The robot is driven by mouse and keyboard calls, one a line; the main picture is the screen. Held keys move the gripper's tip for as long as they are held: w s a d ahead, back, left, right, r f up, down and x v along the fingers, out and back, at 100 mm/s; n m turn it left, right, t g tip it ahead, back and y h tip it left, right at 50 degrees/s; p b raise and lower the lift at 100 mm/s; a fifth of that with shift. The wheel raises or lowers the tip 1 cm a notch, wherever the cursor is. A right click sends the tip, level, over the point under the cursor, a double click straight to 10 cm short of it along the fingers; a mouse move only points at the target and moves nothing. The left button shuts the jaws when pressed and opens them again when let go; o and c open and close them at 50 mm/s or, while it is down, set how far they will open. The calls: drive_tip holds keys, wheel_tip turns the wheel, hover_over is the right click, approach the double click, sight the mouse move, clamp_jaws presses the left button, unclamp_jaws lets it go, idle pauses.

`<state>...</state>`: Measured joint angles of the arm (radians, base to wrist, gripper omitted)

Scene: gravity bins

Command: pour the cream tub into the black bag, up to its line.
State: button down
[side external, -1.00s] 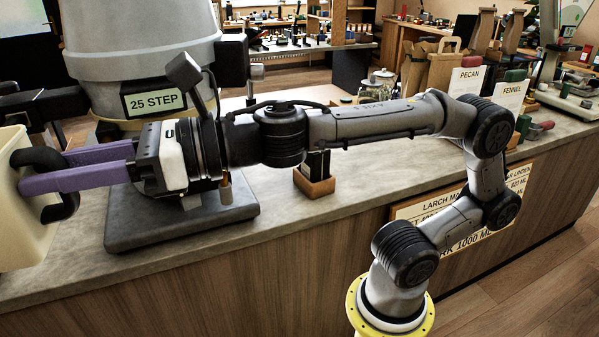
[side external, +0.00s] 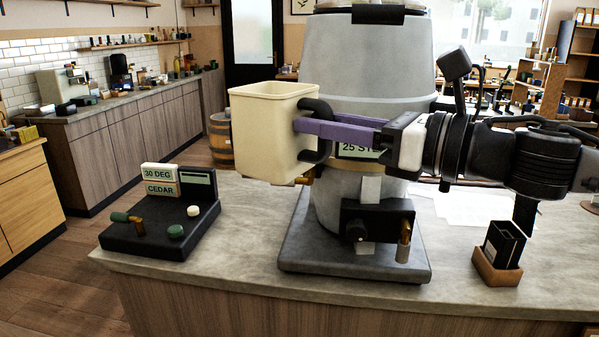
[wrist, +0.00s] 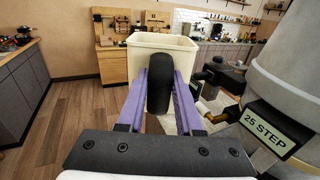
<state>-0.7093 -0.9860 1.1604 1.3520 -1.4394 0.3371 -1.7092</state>
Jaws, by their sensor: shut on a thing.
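The cream tub (side external: 265,138) is an open-topped, square vessel with a black handle (side external: 316,112). It is held upright in the air left of the grey hopper, and its inside is mostly hidden. My gripper (side external: 302,127), with purple fingers, is shut on the handle. In the wrist view the tub (wrist: 138,58) is straight ahead, with the handle (wrist: 160,88) between the fingers. I see no black bag in the current views.
A large grey hopper (side external: 376,75) labelled 25 STEP stands on a dark base (side external: 345,262). A black console (side external: 150,238) with 30 DEG and CEDAR signs is on the left. A small wooden holder (side external: 497,268) stands right. Counter between console and base is clear.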

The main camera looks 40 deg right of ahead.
drive_tip(key=s+d+r+m+g+h, duration=0.2)
drive_tip(key=s+d+m+g+h, duration=0.2)
drive_tip(key=s+d+m+h, duration=0.55)
drive_tip(key=s+d+r+m+g+h, duration=0.3)
drive_tip(key=d+m+h, duration=0.4)
drive_tip(key=d+h, duration=0.7)
drive_tip(key=w+d+f+m+g, duration=0.2)
drive_tip(key=d+f+g, duration=0.3)
drive_tip(key=f, duration=0.7)
drive_tip(key=w+d+f+m+g, duration=0.2)
drive_tip(key=d+f+m+g, duration=0.2)
drive_tip(key=f, duration=0.8)
drive_tip(key=d+g+h, duration=0.1)
drive_tip(key=d+g, duration=0.1)
drive_tip(key=d, duration=0.2)
drive_tip(key=shift+w+d+m, duration=0.2)
drive_tip(key=shift+w+m, duration=0.15)
drive_tip(key=r+y, duration=0.1)
drive_tip(key=y, duration=0.2)
drive_tip(key=r+y, duration=0.2)
drive_tip(key=y, duration=0.1)
drive_tip(key=r+y, duration=0.2)
drive_tip(key=y, duration=0.1)
drive_tip(key=shift+d+r, duration=0.15)
drive_tip(key=shift+d, duration=0.2)
